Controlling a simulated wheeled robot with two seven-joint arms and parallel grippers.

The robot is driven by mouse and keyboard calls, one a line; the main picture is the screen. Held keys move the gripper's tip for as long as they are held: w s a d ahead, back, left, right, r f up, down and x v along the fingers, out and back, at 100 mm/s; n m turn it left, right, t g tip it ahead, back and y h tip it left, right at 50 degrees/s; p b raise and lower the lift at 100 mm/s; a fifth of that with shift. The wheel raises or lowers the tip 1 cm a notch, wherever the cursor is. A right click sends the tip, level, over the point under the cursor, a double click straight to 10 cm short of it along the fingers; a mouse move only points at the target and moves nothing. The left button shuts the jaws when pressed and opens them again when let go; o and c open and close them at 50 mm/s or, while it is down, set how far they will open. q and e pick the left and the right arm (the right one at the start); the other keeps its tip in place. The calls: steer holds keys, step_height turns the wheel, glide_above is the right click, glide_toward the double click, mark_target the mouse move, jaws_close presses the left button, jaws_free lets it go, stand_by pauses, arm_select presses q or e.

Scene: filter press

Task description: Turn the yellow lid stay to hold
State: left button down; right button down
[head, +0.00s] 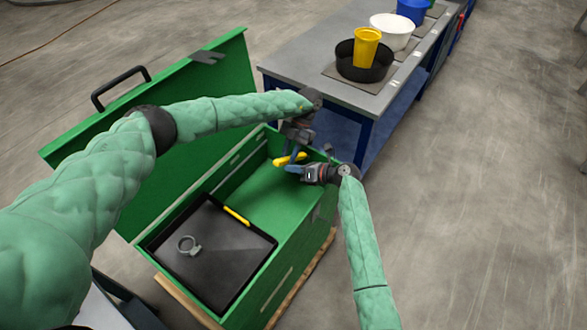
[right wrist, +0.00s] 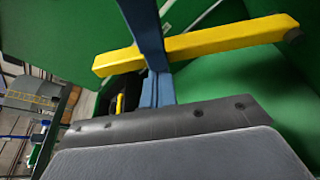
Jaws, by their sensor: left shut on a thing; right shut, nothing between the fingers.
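The yellow lid stay (head: 290,159) is a short bar at the far end of the open green chest (head: 250,185). In the right wrist view the yellow stay (right wrist: 210,40) runs across the upper part, with a dark round end at right. My left gripper (head: 292,148) reaches down to the stay from above and is shut on it; the contact is partly hidden. My right gripper (head: 293,169) is shut and empty beside the stay. A blue finger crosses in front of the bar in the right wrist view. The green lid (head: 180,120) stands tilted open at left.
A dark tray (head: 240,255) with a grey ring (head: 188,245) and a yellow strip (head: 237,215) lies in the chest's near part. Behind, a grey table (head: 330,98) bears a black basin (head: 380,72), a yellow cup (head: 366,45) and a white bowl (head: 392,35). The floor at right is clear.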

arm_select(q)
steer(key=shift+a+f, duration=0.1)
steer(key=shift+f, duration=0.05)
arm_select(e)
steer(key=shift+w+d+r, duration=0.15)
steer(key=shift+w+r, duration=0.15)
steer(key=shift+r, duration=0.15)
steer(key=shift+w+d+r, duration=0.15)
steer(key=shift+w+r, duration=0.1)
steer(key=shift+r, duration=0.2)
arm_select(q)
steer(key=c, duration=1.2)
jaws_free()
steer(key=shift+s+f, duration=0.1)
steer(key=shift+s, duration=0.05)
steer(key=shift+c, duration=0.2)
steer(key=shift+f, duration=0.1)
arm_select(e)
steer(key=shift+w+r, duration=0.1)
steer(key=shift+r, duration=0.1)
arm_select(q)
steer(key=shift+s, duration=0.1)
steer(key=w+b+v, duration=0.1)
steer(key=v, duration=0.7)
steer(key=shift+f+b, duration=0.3)
steer(key=shift+b, duration=0.05)
arm_select(e)
steer(key=v, duration=0.7)
steer(key=shift+s+d+f, duration=0.25)
steer(key=shift+s+d, duration=0.1)
